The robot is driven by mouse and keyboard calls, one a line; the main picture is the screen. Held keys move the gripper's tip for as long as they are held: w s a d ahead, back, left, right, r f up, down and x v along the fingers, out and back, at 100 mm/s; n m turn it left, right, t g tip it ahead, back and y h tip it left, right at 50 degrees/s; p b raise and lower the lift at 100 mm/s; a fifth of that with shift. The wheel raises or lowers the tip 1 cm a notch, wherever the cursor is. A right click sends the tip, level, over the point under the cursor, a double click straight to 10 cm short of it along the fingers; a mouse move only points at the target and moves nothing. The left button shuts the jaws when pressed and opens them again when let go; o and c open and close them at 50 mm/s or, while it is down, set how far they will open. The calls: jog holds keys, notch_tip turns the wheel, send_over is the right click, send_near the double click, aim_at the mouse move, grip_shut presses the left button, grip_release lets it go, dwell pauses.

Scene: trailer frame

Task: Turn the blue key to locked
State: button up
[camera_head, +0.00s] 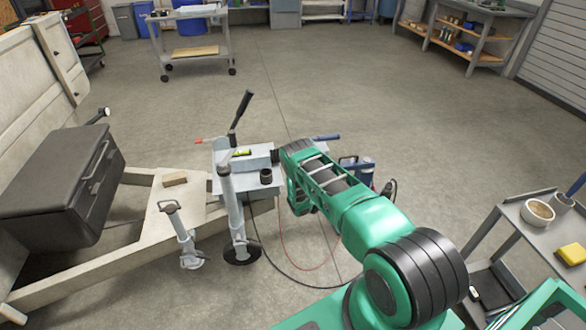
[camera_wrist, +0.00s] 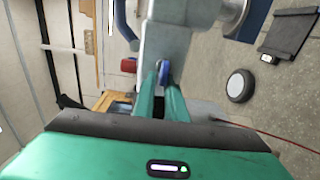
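A blue key (camera_wrist: 163,72) shows in the wrist view as a small rounded blue piece against a grey metal coupling body (camera_wrist: 168,42). My gripper (camera_wrist: 162,82) has its two green fingers on either side of the key, close together, and they appear to be shut on it. The key's shaft and the lock's markings are hidden, so its turn position cannot be read. In the head view my arm reaches to the right side of the grey coupler (camera_head: 232,186) on the trailer frame, and the arm hides the key and fingertips.
A black lever (camera_head: 240,112), a blue handle (camera_head: 327,137) and a jockey-wheel post (camera_head: 232,210) stand close around the coupler. A black box (camera_head: 65,185) sits on the trailer frame at left. A grey cart (camera_head: 540,240) stands at right. The floor behind is open.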

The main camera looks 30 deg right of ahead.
jog(key=shift+s+d+h, duration=0.15)
jog(key=shift+d+h, duration=0.15)
jog(key=shift+d, duration=0.4)
jog(key=shift+s, duration=0.2)
jog(key=a+v, duration=0.1)
jog(key=v, duration=0.9)
jog(key=shift+a, duration=0.15)
